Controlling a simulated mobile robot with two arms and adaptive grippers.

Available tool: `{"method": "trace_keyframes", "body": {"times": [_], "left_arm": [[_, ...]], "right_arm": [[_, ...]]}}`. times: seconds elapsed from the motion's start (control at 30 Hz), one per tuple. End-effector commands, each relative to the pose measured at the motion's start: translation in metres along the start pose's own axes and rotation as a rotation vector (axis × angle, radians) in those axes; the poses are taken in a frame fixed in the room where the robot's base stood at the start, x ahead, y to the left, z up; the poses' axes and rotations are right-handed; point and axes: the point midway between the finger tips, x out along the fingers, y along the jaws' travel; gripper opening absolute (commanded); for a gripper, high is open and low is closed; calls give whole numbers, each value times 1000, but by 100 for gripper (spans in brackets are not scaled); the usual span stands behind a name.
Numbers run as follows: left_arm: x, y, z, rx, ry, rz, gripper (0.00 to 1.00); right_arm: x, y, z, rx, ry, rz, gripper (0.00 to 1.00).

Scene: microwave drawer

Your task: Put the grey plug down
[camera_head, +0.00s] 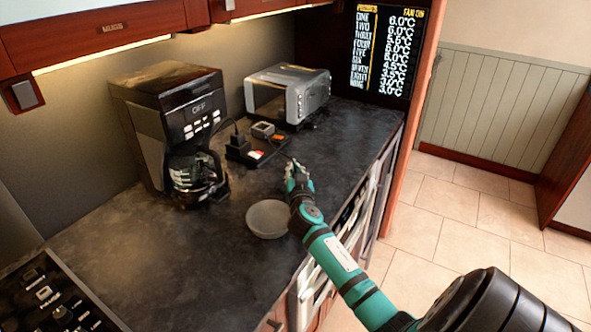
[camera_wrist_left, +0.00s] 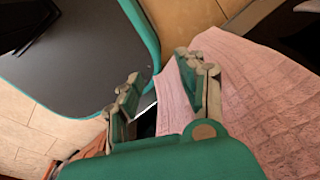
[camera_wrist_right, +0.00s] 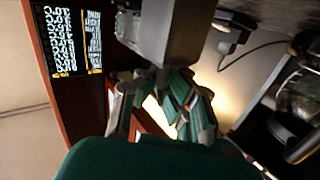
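A small grey block that looks like the grey plug (camera_head: 263,130) sits on the counter by the power strip, between coffee maker and toaster. My right gripper (camera_head: 298,175) is above the counter, in front of and to the right of it, apart from it. My left gripper (camera_wrist_left: 162,82) is open and empty beside a pink, cloth-like surface. It is outside the head view.
A black plug (camera_head: 237,145) and power strip (camera_head: 262,153) with cables lie near the wall. A coffee maker (camera_head: 172,125) stands left, a toaster (camera_head: 288,93) behind. A grey bowl (camera_head: 268,219) is beside my right arm.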

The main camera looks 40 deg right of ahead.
Motion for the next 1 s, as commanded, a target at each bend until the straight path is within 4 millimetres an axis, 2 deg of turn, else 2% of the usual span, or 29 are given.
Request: {"method": "trace_keyframes", "body": {"times": [0.27,0.47,0.8,1.0], "left_arm": [[3,-4,2,-1,-3,-5,40],[3,-4,2,-2,-3,-5,40],[-2,-4,1,-2,-2,-5,40],[5,-4,1,-2,-1,-5,40]], "right_arm": [[0,0,2,1,0,0,2],[0,0,2,1,0,0,28],[0,0,-3,-1,0,0,29],[-29,0,2,1,-1,-1,29]]}}
